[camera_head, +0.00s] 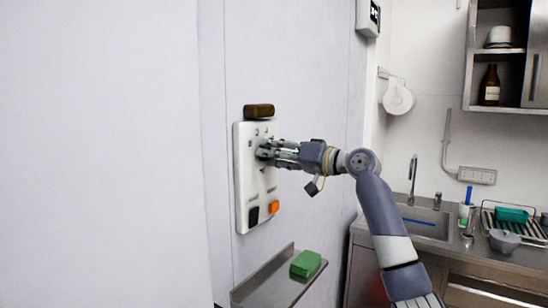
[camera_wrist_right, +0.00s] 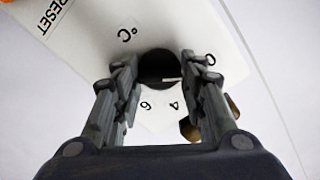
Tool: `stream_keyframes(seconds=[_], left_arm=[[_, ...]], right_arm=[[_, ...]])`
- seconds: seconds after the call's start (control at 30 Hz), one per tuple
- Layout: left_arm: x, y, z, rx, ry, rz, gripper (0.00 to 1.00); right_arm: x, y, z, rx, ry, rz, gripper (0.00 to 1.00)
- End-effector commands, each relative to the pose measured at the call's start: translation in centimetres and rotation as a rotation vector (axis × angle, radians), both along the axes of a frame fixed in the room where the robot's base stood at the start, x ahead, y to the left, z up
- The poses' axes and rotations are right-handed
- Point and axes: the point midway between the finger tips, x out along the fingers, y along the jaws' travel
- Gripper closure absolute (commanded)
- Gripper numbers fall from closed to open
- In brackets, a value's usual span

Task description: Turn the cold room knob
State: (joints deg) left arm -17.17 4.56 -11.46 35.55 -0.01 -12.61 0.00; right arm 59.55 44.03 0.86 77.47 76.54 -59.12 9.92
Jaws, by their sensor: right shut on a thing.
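The cold room knob (camera_wrist_right: 158,68) is a dark round dial on a white control panel (camera_head: 243,190) fixed to the pale wall. In the head view the knob is mostly hidden behind my right gripper (camera_head: 264,151), which reaches the panel from the right. In the right wrist view my right gripper (camera_wrist_right: 158,72) has one finger on each side of the knob and is shut on it. Printed marks, including "°C" and "RESET", show on the panel around it. My left gripper is not in view.
An orange button (camera_head: 274,207) and a black switch (camera_head: 254,216) sit low on the panel. A brown block-like fitting (camera_head: 258,111) is above it. Below, a metal shelf (camera_head: 262,290) holds a green sponge-like block (camera_head: 306,264). A sink counter (camera_head: 500,262) stands at right.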

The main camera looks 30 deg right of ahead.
Motion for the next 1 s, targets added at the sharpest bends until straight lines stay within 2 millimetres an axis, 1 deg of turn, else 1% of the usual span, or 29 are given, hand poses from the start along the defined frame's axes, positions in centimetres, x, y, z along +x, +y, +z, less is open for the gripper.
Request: stream_keyframes(seconds=[0.03, 0.3, 0.83, 0.87, 0.9, 0.93, 1.0], left_arm=[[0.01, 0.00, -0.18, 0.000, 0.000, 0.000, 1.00], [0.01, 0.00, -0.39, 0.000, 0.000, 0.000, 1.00], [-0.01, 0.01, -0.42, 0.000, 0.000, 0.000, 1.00], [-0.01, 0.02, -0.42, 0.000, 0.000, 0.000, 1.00], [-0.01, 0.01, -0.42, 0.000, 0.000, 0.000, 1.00], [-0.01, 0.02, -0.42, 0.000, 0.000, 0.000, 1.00], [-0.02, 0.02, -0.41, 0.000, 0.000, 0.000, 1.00]], right_arm=[[0.06, 0.11, -0.44, -0.025, 0.000, 0.003, 0.86], [0.08, 0.12, -0.48, -0.107, -0.033, 0.004, 0.86], [0.09, 0.13, -0.51, -0.127, -0.039, 0.004, 0.86], [0.09, 0.13, -0.51, -0.127, -0.039, 0.004, 0.55], [0.08, 0.13, -0.48, -0.127, -0.039, 0.004, 0.46], [0.08, 0.11, -0.45, -0.126, -0.041, 0.004, 0.42], [0.06, 0.09, -0.36, -0.125, -0.042, 0.003, 0.42]])
